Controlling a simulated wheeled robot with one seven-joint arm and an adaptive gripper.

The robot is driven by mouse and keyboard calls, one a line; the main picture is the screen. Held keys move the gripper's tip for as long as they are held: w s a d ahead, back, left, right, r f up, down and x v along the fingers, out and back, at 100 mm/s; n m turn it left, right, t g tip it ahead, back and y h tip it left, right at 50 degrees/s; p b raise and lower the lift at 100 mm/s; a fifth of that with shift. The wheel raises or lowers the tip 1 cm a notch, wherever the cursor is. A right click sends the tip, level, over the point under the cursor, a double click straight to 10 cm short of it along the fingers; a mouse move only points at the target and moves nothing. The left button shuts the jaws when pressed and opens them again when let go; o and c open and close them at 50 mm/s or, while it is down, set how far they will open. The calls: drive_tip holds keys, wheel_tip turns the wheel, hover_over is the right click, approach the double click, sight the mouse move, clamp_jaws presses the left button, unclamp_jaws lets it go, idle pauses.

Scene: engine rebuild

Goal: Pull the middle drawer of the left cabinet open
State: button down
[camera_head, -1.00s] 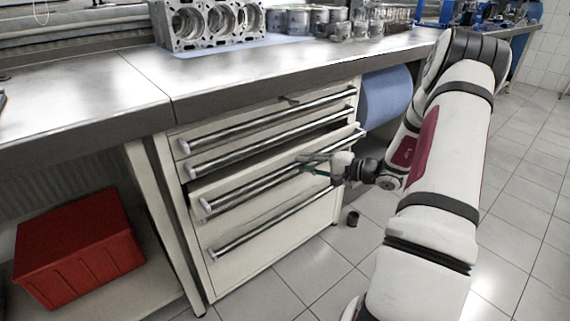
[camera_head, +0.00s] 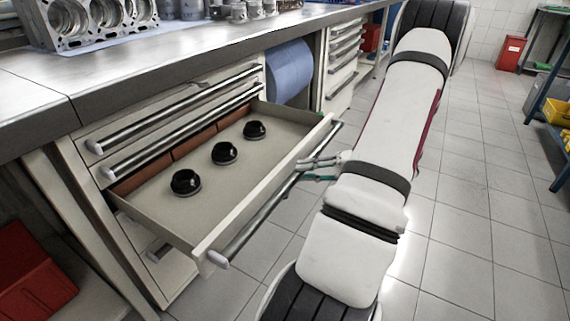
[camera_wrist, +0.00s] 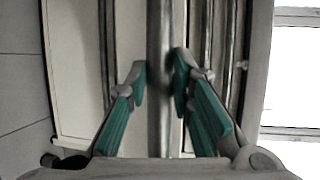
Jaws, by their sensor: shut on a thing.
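The middle drawer (camera_head: 215,187) of the left cabinet (camera_head: 180,285) stands far out. Three black round parts (camera_head: 224,153) lie on its pale floor, and reddish-brown blocks line its back. Its long metal handle (camera_head: 247,228) runs along the front. My gripper (camera_head: 304,171) is at the right part of this handle. In the wrist view the handle (camera_wrist: 160,110) passes between the two green-padded fingers of my gripper (camera_wrist: 160,75), which are shut on it. The exact finger contact is partly blurred.
Two closed drawers with bar handles (camera_head: 170,108) sit above the open one. An engine block (camera_head: 95,22) stands on the metal worktop (camera_head: 170,62). A blue roll (camera_head: 288,72) hangs right of the cabinet.

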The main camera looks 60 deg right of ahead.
drive_tip(key=shift+s, duration=2.2)
drive_tip(key=c, duration=1.4)
unclamp_jaws()
drive_tip(key=shift+s, duration=0.1)
drive_tip(key=v, duration=1.2)
